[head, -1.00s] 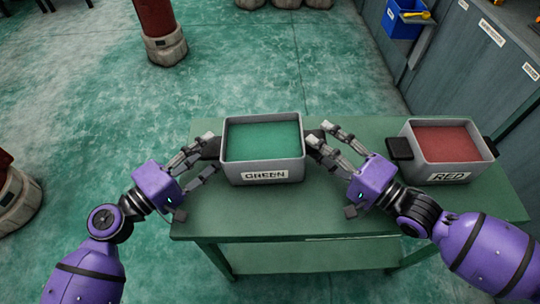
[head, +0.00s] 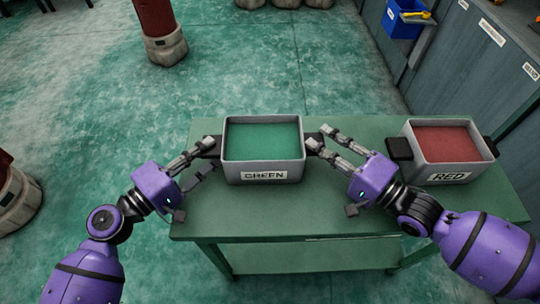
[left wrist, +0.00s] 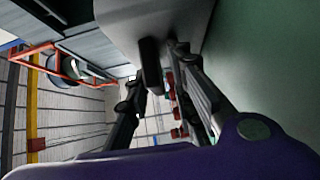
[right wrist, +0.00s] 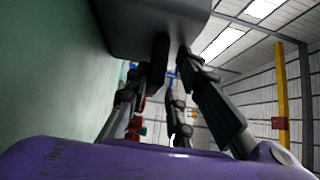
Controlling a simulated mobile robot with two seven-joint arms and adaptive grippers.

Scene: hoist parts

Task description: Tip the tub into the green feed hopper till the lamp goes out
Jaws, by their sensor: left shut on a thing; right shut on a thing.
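The tub labelled GREEN (head: 264,178) is a grey box filled with green material. It stands level on the green table, and its grey side also shows in the left wrist view (left wrist: 150,18) and the right wrist view (right wrist: 150,25). My left gripper (head: 212,146) is shut on its left black handle. My right gripper (head: 316,142) is shut on its right black handle. In both wrist views the fingers are around a dark handle against the tub. The green feed hopper and the lamp are not in view.
A second grey tub labelled RED (head: 449,177), full of red material, stands at the table's right end. The green table (head: 290,212) is bare in front of the tubs. Grey cabinets (head: 470,60) with a blue bin (head: 403,22) stand at the right. Red posts stand on the floor.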

